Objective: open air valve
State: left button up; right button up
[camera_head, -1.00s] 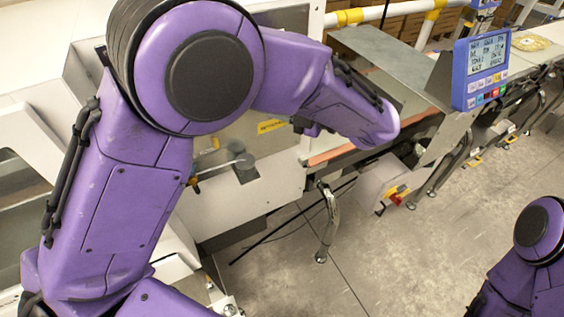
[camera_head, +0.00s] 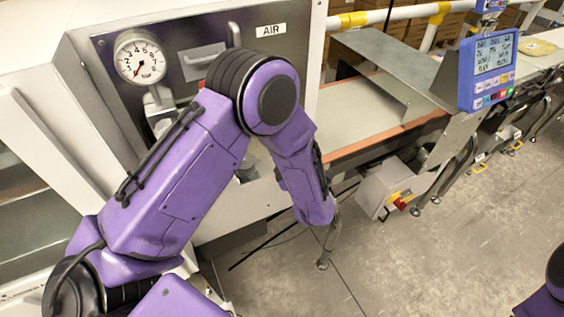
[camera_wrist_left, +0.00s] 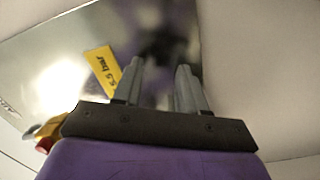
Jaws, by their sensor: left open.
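The steel air panel with its white "AIR" label (camera_head: 270,30) stands upright at the upper left of the head view. A round white pressure gauge (camera_head: 140,57) is on it, its red needle pointing to the lower left. I cannot make out the air valve; my left arm covers much of the panel. A small red part shows just above my arm. In the left wrist view my left gripper (camera_wrist_left: 158,88) is open and empty, facing a shiny plate with a yellow "5.5 bar" label (camera_wrist_left: 101,70). My right gripper is out of view.
A red and yellow part (camera_wrist_left: 50,130) shows at the wrist view's left edge. A conveyor belt (camera_head: 370,138), a blue display (camera_head: 488,68) and a grey box with a red button (camera_head: 385,190) lie to the right. The floor in front is open.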

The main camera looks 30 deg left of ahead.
pick_arm(q)
jog(key=shift+s+a+f+m+t+h+b, duration=0.2)
jog(key=shift+f+m+h, duration=0.2)
jog(key=shift+f, duration=0.5)
jog(key=shift+s+a+f+m+t+h+b, duration=0.1)
jog(key=shift+s+a+f+m+h, duration=0.15)
jog(key=shift+f+m, duration=0.45)
jog(key=shift+d+f+n, duration=0.1)
jog(key=shift+f+n, duration=0.1)
jog(key=shift+n, duration=0.1)
